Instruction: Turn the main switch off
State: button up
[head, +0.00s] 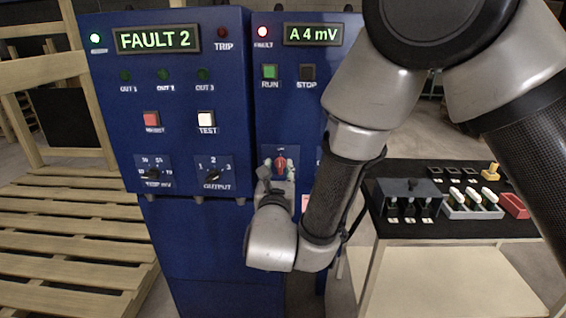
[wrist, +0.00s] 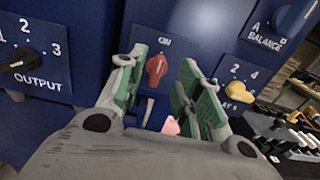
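The main switch is a red rotary knob (head: 281,163) on a small blue plate on the right-hand cabinet. In the wrist view the red knob (wrist: 157,69) stands roughly upright, towards the ON label above it. My gripper (head: 277,172) is in front of it, and in the wrist view my gripper (wrist: 165,75) is open. Its green-padded fingers are on either side of the knob, with visible gaps. I cannot tell whether the tips reach the knob's depth. The lower part of the switch plate is partly hidden by my gripper.
An OUTPUT knob (wrist: 22,62) is on the left. A yellow knob (wrist: 238,92) and a blue BALANCE knob (wrist: 297,14) are on the right. The display (head: 158,39) reads FAULT 2. A black-topped table (head: 450,228) with trays and small parts stands at right; a wooden pallet (head: 60,235) lies left.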

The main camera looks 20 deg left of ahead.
aim_at(280, 162)
jog(key=x, duration=0.5)
jog(key=shift+w, duration=0.1)
jog(key=shift+c, duration=0.4)
grip_shut()
